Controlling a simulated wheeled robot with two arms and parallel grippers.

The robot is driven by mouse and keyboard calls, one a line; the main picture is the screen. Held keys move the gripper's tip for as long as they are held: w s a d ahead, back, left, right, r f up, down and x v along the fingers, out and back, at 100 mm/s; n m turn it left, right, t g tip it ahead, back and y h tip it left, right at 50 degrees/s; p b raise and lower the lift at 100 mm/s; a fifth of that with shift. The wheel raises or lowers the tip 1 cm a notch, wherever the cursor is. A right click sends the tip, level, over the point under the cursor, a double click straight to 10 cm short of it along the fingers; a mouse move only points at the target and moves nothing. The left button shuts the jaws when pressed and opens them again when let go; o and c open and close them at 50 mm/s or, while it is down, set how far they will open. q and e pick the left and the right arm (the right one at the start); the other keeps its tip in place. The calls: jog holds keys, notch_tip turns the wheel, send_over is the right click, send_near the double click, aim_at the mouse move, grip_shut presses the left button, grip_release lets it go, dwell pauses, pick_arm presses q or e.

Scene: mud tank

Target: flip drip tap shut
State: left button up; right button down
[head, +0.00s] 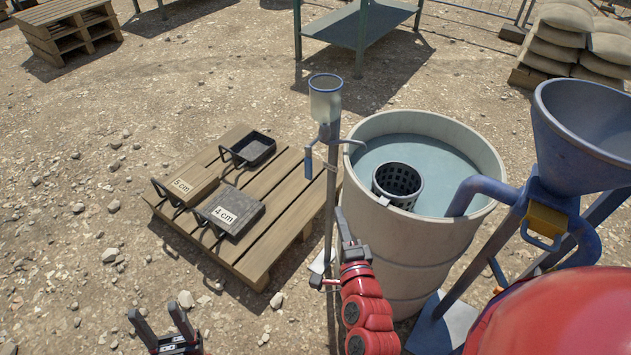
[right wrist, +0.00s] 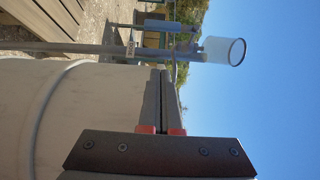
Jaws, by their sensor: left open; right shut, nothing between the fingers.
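The drip tap (head: 325,135) sits on a thin post beside the tank, under a clear cup (head: 326,100). Its blue lever (head: 308,163) hangs down on the left side, and a thin spout reaches right over the tank rim. In the sideways-turned right wrist view, the cup (right wrist: 222,50) and blue lever (right wrist: 160,27) show beyond the fingers. My right gripper (head: 343,222) is shut and empty, below the tap, between post and tank, apart from the lever. It also shows in the right wrist view (right wrist: 168,85). My left gripper (head: 156,312) is open and empty at the bottom left, low over the ground.
The round tank (head: 425,250) holds greyish water and a black perforated basket (head: 398,183). A blue funnel (head: 590,135) on a stand is at the right.

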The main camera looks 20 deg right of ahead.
jog(key=shift+w, duration=0.1)
jog(key=b, duration=0.1)
send_near(308, 163)
jog(key=w+d+f, duration=0.3)
jog(key=w, duration=0.2)
jog(key=shift+w+a+r, duration=0.1)
jog(key=shift+w+a, duration=0.15)
jog(key=shift+w, duration=0.3)
